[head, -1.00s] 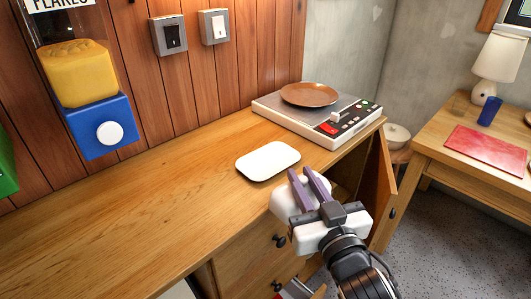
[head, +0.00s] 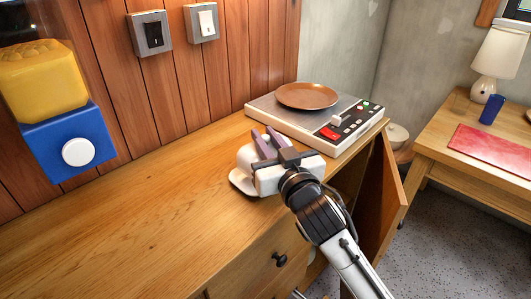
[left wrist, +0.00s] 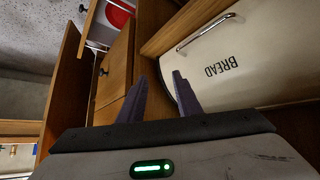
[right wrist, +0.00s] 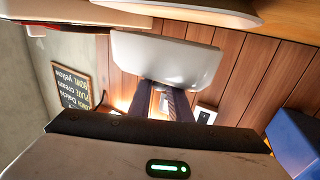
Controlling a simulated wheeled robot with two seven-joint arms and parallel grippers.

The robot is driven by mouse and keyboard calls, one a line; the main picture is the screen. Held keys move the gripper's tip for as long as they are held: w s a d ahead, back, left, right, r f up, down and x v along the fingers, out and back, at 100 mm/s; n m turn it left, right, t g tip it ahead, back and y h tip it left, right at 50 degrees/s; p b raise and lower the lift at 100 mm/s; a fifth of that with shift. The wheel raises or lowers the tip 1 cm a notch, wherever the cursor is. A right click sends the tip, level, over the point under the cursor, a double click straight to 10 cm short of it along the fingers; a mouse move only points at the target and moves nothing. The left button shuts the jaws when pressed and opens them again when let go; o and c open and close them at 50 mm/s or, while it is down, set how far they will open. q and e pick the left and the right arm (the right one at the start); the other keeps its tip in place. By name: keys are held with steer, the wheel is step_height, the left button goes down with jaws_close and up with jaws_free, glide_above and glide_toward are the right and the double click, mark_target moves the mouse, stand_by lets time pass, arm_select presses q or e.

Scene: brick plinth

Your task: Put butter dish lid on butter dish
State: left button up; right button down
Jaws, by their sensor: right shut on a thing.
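The white butter dish (head: 240,183) lies on the wooden counter, mostly covered from the head view by the lid and my right gripper. It also shows at the top of the right wrist view (right wrist: 215,12). My right gripper (head: 265,143) is shut on the white butter dish lid (head: 245,157), which also shows between its fingers in the right wrist view (right wrist: 165,60). The lid is over or very near the dish; I cannot tell whether they touch. My left gripper (left wrist: 160,95) shows only in the left wrist view, open and empty.
A scale (head: 320,125) with a brown plate (head: 307,95) stands just behind the lid. A blue and yellow dispenser (head: 65,135) hangs at left. The counter's left part is clear. A cabinet door (head: 385,205) stands open. A bread bin (left wrist: 235,60) is near my left gripper.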

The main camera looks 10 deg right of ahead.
steer(key=shift+f, duration=1.6)
steer(key=shift+f+b, duration=0.15)
steer(key=shift+b, duration=0.15)
steer(key=c, duration=1.6)
jaws_free()
steer(key=shift+c, duration=0.2)
steer(key=shift+s, duration=0.1)
steer(key=s, duration=0.4)
steer(key=s+d, duration=0.1)
steer(key=s, duration=0.6)
steer(key=shift+s+d, duration=0.3)
steer(key=shift+s, duration=0.05)
